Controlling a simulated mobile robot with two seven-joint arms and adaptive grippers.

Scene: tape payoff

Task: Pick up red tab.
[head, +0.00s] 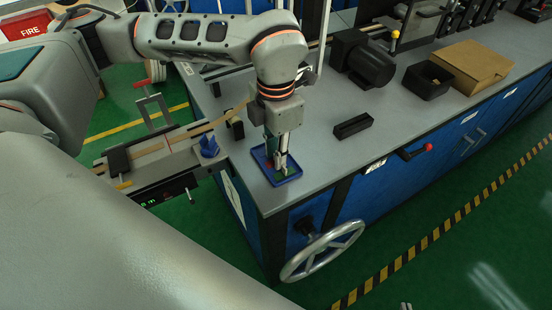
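A small blue tray (296,176) lies near the left corner of the grey bench top. My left gripper (281,165) points straight down over this tray, with its fingertips low inside or just above it. A tiny reddish spot (284,171) shows at the fingertips and may be the red tab. The fingers hide most of the tray's inside, and the spot is too small to tell whether it is gripped. I cannot make out the gap between the fingers. My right gripper is not in view.
A black block (353,126), a dark motor (362,60), a black bin (427,81) and a cardboard box (472,64) stand on the bench. A handwheel (322,250) juts from the bench front. A tape-bearing arm (160,155) extends left. The bench front-middle is clear.

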